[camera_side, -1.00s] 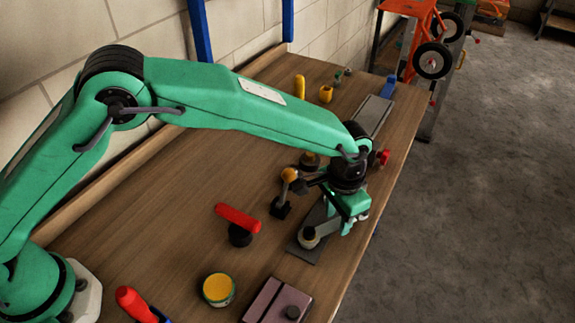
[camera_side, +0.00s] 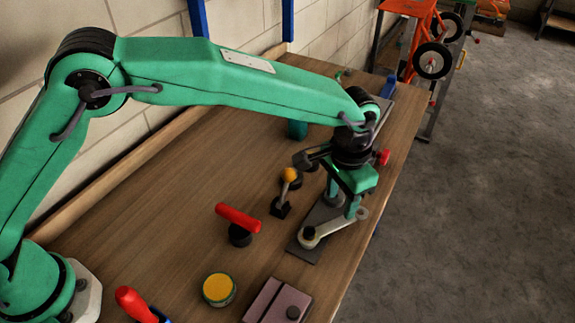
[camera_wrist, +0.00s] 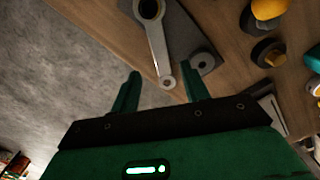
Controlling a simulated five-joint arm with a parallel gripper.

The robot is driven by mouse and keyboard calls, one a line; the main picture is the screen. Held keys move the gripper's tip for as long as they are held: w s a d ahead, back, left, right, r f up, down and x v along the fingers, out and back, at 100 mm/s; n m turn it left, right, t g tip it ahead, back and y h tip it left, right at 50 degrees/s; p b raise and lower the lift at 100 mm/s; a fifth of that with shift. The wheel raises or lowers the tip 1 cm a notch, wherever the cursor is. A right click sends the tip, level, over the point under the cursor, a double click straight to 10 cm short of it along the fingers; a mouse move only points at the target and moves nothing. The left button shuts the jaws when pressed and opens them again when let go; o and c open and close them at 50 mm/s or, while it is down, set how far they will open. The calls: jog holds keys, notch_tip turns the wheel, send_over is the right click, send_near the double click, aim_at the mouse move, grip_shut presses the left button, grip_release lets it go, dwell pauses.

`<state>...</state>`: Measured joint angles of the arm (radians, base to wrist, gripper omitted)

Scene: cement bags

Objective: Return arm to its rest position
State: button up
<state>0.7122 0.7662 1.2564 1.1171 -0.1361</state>
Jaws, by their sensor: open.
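My green arm reaches over the wooden bench from the left in the side view. My gripper (camera_side: 343,203) hangs down over the front edge area of the bench, open, with its two fingers apart and nothing between them that I can see held. Below it is a pale crank lever (camera_side: 332,230) on a dark flat plate (camera_side: 306,252). In the wrist view my gripper (camera_wrist: 163,75) has its fingers spread, and the free end of the lever (camera_wrist: 157,45) shows between the fingertips. The side view suggests the fingers are above the lever; exact clearance is unclear.
A red-handled knob (camera_side: 238,218), a yellow-topped lever (camera_side: 288,176), a yellow-lidded tin (camera_side: 218,289) and a mauve block (camera_side: 277,303) stand on the bench. An orange hand truck (camera_side: 410,40) stands past the far end. The bench's middle left is clear.

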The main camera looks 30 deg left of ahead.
jog(key=shift+r, duration=0.75)
jog(key=s+a+r+n+t+h, duration=0.1)
jog(key=s+a+r+n, duration=0.1)
jog(key=a+r, duration=0.65)
jog(key=s+a+r+n+t, duration=0.15)
jog(key=a+r, duration=0.45)
jog(key=a, duration=0.6)
jog(key=s+a+n+t+y, duration=0.1)
jog(key=s+a+n+t, duration=0.2)
jog(key=s+a, duration=1.4)
jog(key=shift+s+f, duration=0.15)
jog(key=shift+s, duration=0.2)
